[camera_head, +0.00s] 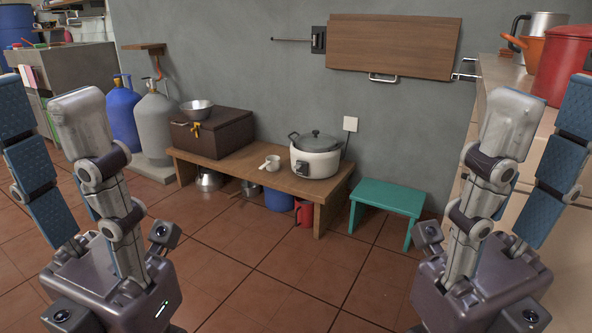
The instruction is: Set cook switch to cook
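A white rice cooker (315,160) with a grey lid stands on the right end of a low wooden bench. A small dark panel with the cook switch (302,169) is on its front, facing me. The switch is too small to tell its position. My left gripper (49,103) points up at the left side, its fingers apart and nothing between them. My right gripper (544,108) points up at the right side, also open and empty. Both are well apart from the cooker and much nearer to me.
Gas cylinders (154,122) stand left. A counter is at right. The tiled floor ahead is clear.

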